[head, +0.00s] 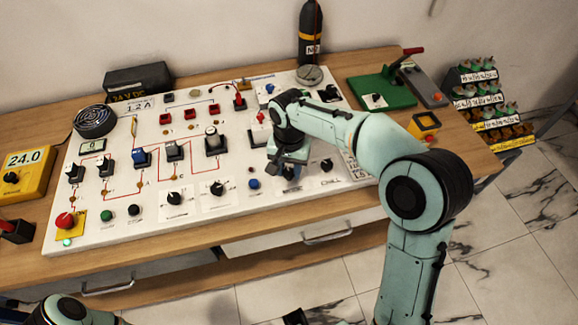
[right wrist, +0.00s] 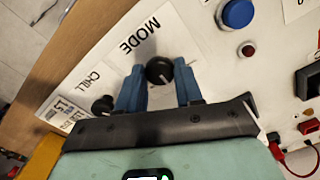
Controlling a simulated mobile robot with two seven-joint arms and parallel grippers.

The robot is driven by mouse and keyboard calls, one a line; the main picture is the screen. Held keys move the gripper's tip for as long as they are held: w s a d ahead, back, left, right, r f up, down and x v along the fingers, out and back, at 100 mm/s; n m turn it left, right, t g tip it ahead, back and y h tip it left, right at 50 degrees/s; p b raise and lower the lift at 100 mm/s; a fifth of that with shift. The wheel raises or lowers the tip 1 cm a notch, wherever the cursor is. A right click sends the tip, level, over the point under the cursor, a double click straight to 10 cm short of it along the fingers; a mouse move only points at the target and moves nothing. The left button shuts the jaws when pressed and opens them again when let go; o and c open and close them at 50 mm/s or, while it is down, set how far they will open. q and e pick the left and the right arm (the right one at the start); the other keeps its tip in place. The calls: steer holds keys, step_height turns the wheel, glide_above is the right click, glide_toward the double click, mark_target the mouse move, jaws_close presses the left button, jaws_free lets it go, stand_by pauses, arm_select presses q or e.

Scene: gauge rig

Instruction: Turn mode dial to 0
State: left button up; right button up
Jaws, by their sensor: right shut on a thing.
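The mode dial (right wrist: 158,71) is a black round knob with a white pointer mark, on a white plate printed MODE in the right wrist view. My right gripper (right wrist: 159,92) has its blue fingers on both sides of the knob and is shut on it. The scale marks around the knob are too small to read. In the head view my right gripper (head: 288,168) reaches down to the panel's front right part and mostly hides the dial. Of my left arm only a link shows at the bottom left; its gripper is not seen.
The white panel (head: 150,228) lies on a wooden table. Beside the mode dial are the black CHILL knob (right wrist: 103,105) and a blue button (right wrist: 237,13). More knobs, switches and a red cable surround them. A green board (head: 385,92) lies to the right.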

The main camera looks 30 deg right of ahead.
mark_target(289, 172)
stand_by(0.4)
steer(key=o, duration=1)
steer(key=shift+o, duration=0.2)
steer(key=shift+r, duration=0.1)
arm_select(q)
steer(key=r+p, duration=0.1)
steer(key=w+r+p, duration=0.1)
steer(key=shift+w+r, duration=0.1)
steer(key=shift+r, duration=0.3)
arm_select(e)
step_height(289, 172, up, 13)
steer(key=shift+r, duration=0.15)
